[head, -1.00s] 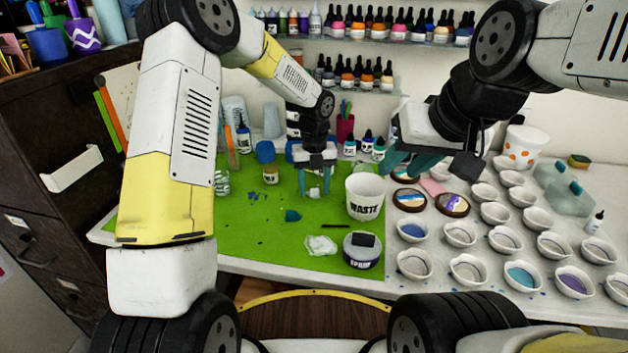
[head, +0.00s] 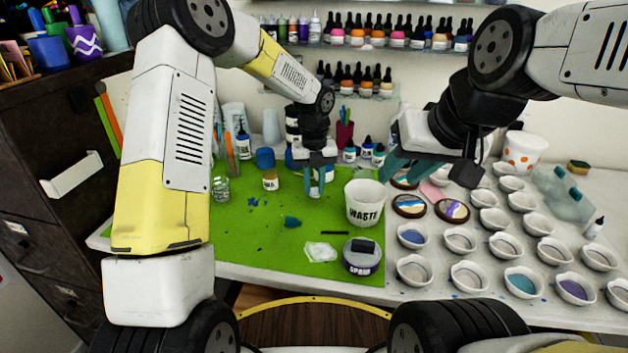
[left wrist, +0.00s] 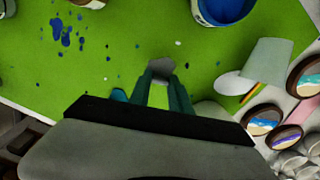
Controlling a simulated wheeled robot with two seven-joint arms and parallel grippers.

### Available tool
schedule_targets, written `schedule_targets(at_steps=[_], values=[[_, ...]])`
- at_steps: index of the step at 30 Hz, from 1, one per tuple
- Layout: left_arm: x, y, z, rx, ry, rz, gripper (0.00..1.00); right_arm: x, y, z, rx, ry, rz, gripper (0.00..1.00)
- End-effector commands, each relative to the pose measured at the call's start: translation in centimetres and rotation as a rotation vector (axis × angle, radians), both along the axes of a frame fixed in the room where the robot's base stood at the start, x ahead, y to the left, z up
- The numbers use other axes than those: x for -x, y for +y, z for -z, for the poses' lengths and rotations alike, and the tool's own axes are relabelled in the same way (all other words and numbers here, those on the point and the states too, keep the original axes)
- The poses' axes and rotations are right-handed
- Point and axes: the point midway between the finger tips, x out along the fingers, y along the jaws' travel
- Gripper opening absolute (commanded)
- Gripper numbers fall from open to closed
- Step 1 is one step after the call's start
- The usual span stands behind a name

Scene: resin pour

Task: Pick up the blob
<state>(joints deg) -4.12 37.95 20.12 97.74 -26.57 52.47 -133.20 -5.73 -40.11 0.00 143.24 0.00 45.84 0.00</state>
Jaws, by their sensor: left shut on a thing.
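My left gripper (head: 314,192) points down over the green mat, left of the waste cup. In the left wrist view its teal fingers (left wrist: 165,82) are shut on a small grey piece (left wrist: 161,67); I cannot tell for sure that it is the blob. A small teal-blue lump (head: 292,222) lies on the mat below and left of the gripper. A teal shape (left wrist: 118,95) left of the fingers in the wrist view looks like that lump. My right gripper (head: 405,170) hangs open and empty above the right part of the table.
The waste cup (head: 364,203) stands close to the right of my left gripper. A crumpled clear wipe (head: 320,252) and a round labelled tub (head: 362,257) are at the front. Blue spots (head: 253,202) mark the mat. Several white bowls (head: 459,240) fill the right side.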

Motion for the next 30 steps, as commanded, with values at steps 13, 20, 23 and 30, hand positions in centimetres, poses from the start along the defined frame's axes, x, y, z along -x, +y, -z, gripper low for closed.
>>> schedule_targets(at_steps=[13,20,23,30], values=[[8.7,-3.0,-2.0,-0.002,0.0,0.004,0.0,0.0,0.0,0.0,0.0,0.0,0.0,0.36],[13.1,-4.6,-2.3,-0.001,0.0,0.001,0.0,0.0,0.0,0.0,0.0,0.0,0.0,0.36],[14.2,-5.0,-2.4,-0.001,0.001,0.001,0.0,0.0,0.0,0.0,0.0,0.0,0.0,0.36],[14.8,-5.3,-3.1,0.0,0.0,-0.002,0.0,0.0,0.0,0.0,0.0,0.0,0.0,0.36]])
